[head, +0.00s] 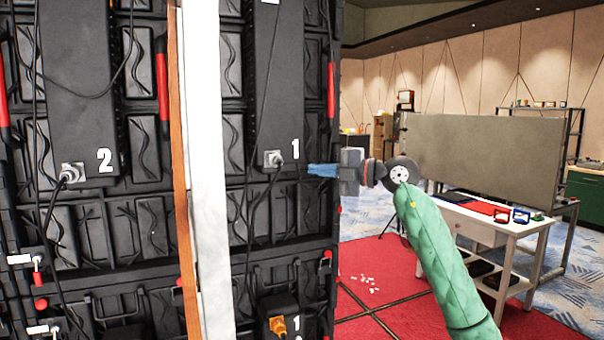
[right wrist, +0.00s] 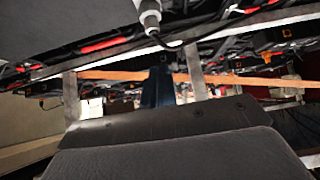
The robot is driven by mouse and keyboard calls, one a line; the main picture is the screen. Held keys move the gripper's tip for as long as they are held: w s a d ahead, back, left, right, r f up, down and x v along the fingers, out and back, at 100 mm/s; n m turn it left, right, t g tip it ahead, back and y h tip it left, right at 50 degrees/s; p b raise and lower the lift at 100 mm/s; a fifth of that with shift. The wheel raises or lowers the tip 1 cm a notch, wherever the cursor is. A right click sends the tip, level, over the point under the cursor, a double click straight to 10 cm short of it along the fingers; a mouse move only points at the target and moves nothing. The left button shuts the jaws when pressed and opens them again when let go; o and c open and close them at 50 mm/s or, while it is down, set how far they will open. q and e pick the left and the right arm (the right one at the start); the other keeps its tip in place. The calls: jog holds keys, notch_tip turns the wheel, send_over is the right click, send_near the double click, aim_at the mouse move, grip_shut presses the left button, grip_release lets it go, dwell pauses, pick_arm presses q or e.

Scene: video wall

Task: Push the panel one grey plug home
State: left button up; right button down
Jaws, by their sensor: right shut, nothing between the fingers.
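The panel one grey plug (head: 273,159) sits at its socket beside the white number 1 on the black back of the video wall, with a black cable hanging from it. I cannot tell how deep it sits. My right gripper (head: 312,170) is to the right of the plug, its blue fingers shut and empty, pointing left, with a gap between them and the plug. In the right wrist view a grey plug (right wrist: 150,14) with its cable shows at the top, above the blue fingertips (right wrist: 157,84). My left gripper is out of view.
A similar grey plug (head: 72,173) is on panel 2 at the left. A white post (head: 208,170) and an orange strip (head: 180,140) stand between the panels. An orange plug (head: 278,325) is lower down. A white table (head: 485,222) stands right.

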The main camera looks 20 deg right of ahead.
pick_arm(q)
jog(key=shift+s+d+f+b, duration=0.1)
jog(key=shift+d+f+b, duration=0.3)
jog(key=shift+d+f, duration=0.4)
pick_arm(e)
jog(key=s+d, duration=0.2)
jog(key=s, duration=0.1)
jog(key=shift+s+d+r, duration=0.2)
jog(key=shift+s+r, duration=0.1)
jog(key=shift+r, duration=0.1)
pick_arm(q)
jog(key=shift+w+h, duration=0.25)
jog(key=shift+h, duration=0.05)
pick_arm(e)
jog(key=shift+n, duration=0.3)
